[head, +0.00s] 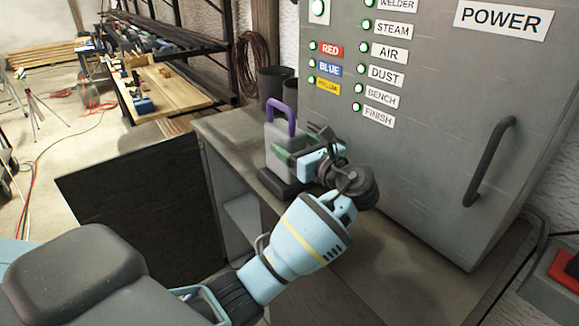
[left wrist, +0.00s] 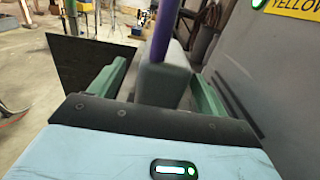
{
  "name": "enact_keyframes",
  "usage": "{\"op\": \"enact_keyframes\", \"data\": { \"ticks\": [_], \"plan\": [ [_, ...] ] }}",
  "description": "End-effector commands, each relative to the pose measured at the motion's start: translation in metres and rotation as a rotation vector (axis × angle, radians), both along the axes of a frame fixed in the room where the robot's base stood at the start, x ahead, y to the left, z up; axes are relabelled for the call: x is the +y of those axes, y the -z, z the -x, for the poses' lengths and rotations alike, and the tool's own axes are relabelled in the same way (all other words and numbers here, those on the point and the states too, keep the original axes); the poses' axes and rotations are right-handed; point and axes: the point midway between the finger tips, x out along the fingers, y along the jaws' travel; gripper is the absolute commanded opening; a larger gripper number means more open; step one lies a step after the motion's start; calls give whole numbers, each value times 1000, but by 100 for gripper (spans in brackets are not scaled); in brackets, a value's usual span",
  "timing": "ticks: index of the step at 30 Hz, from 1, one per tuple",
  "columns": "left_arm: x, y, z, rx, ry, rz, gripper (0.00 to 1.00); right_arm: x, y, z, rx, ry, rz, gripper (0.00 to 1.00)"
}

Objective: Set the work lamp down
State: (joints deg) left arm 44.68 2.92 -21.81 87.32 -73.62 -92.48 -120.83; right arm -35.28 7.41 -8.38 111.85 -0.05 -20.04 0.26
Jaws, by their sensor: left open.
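The work lamp (head: 276,140) has a pale grey body, a purple handle on top and a dark, flat base. It stands upright on the grey cabinet top (head: 232,128) in the head view. My left gripper (head: 298,152) is at its right side, open, with its green fingers towards the lamp body. In the left wrist view the lamp's grey body (left wrist: 162,78) and purple handle rise between the two spread green fingers. I see a gap on each side there. My right gripper is not in view.
A large grey power cabinet (head: 420,150) with labelled lights and a dark handle stands close behind and right of the lamp. Dark bins (head: 273,82) stand at the lamp's back. A dark panel (head: 140,200) stands left of the cabinet. The front right of the top looks clear.

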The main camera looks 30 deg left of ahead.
Motion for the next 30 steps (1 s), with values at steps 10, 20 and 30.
{"op": "enact_keyframes", "data": {
  "ticks": [10, 20, 30],
  "plan": [
    [39, -5, -19, -1, -1, -2, 76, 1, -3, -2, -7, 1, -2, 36],
    [40, -4, -20, -1, 0, 0, 62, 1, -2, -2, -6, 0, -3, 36],
    [40, -4, -20, -1, 0, 0, 17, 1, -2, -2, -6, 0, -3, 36]
  ]
}}
